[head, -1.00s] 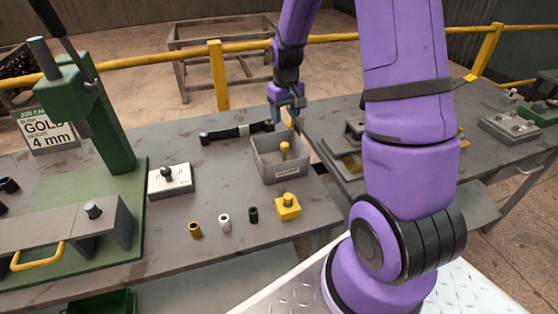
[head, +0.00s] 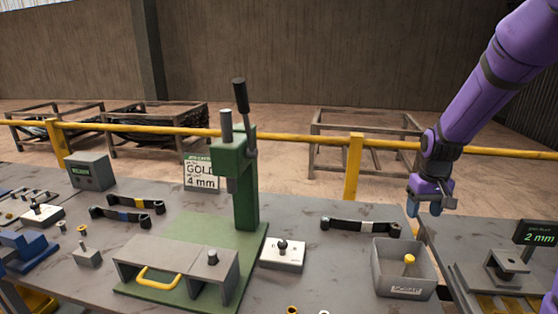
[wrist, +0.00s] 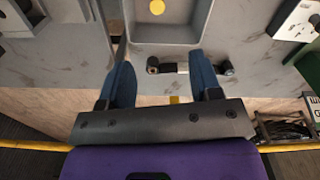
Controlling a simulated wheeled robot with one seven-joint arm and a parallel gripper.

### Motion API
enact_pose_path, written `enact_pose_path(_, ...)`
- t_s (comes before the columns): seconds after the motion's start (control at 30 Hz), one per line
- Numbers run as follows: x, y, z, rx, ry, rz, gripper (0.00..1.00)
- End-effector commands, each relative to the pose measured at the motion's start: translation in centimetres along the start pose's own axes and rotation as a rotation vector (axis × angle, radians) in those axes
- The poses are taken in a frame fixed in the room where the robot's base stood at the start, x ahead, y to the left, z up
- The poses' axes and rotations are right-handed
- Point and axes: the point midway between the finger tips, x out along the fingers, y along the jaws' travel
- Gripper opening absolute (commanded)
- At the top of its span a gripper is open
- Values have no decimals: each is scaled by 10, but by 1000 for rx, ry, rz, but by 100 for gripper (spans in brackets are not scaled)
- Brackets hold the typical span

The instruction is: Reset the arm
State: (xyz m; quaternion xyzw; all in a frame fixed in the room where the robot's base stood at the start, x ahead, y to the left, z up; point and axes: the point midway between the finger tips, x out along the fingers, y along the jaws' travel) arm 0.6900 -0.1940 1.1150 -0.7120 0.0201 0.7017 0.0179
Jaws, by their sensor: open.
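My gripper (head: 428,208) hangs at the end of my purple arm on the right of the head view, above and behind the grey bin (head: 384,285). In the wrist view my gripper (wrist: 160,62) has its two blue fingers wide apart, with nothing held between them. A dark bar with a pale band (head: 348,226) lies on the table left of the gripper. In the wrist view this bar (wrist: 168,68) shows below the fingers, and the right finger hides part of it.
The bin holds a yellow-topped piece (head: 409,259). A green press (head: 246,210) stands left of it beside a "GOLD 4 mm" sign (head: 201,183). A white block with a dark knob (head: 282,260) sits between. A yellow rail (head: 290,137) runs behind the tables.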

Motion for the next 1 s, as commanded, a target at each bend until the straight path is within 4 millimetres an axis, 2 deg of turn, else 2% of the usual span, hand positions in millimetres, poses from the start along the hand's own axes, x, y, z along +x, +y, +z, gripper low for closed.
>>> enact_pose_path(0.2,-61,-26,28,-11,78,12,58)
enact_pose_path(0.5,-133,-61,87,-24,186,18,58)
enact_pose_path(0.7,-167,-80,133,-32,260,15,58)
enact_pose_path(1.0,-198,-101,207,-45,368,0,58)
